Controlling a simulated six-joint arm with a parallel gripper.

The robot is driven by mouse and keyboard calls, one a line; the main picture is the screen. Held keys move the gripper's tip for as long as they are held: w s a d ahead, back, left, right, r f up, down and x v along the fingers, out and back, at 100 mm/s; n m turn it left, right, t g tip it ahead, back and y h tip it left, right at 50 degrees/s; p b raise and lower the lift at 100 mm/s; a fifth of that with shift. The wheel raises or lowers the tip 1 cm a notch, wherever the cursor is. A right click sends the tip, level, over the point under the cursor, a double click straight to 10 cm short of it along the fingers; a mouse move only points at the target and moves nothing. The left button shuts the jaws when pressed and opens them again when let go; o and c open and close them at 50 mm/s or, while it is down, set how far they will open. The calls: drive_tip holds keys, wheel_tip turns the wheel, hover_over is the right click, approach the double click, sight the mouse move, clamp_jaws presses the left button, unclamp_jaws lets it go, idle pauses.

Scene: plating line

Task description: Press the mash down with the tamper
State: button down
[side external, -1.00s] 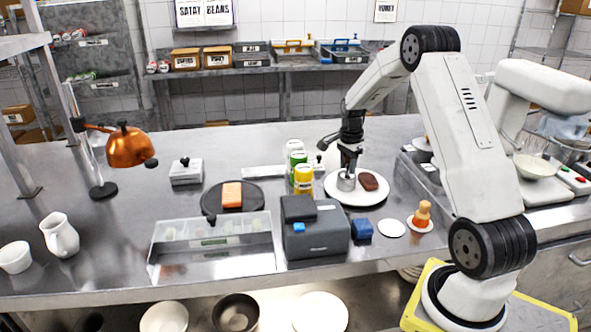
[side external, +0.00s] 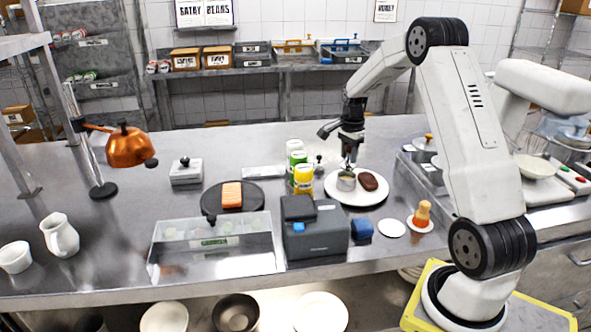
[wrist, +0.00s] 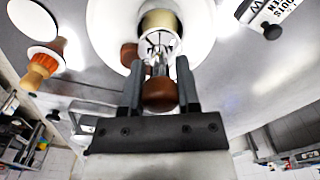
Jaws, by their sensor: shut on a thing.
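My gripper (side external: 350,152) is shut on the tamper and holds it above the white plate (side external: 372,198). In the wrist view the tamper's round brown knob (wrist: 160,95) sits between the fingers, with its metal lower end towards the plate. A metal ring (side external: 346,182) stands on the plate, below the tamper. In the wrist view the ring (wrist: 158,19) looks tan inside; the tamper partly covers it and the mash is hard to make out. A brown piece of meat (side external: 368,180) lies beside the ring on the same plate.
Yellow (side external: 303,180) and green-labelled bottles stand just left of the plate. A grey machine (side external: 318,235), a blue block (side external: 362,229), a white disc (side external: 391,228) and an orange-handled brush (side external: 422,213) are in front. A dark round board (side external: 250,203) with an orange piece is farther left.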

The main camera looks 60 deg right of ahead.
drive_tip(key=shift+r, duration=1.25)
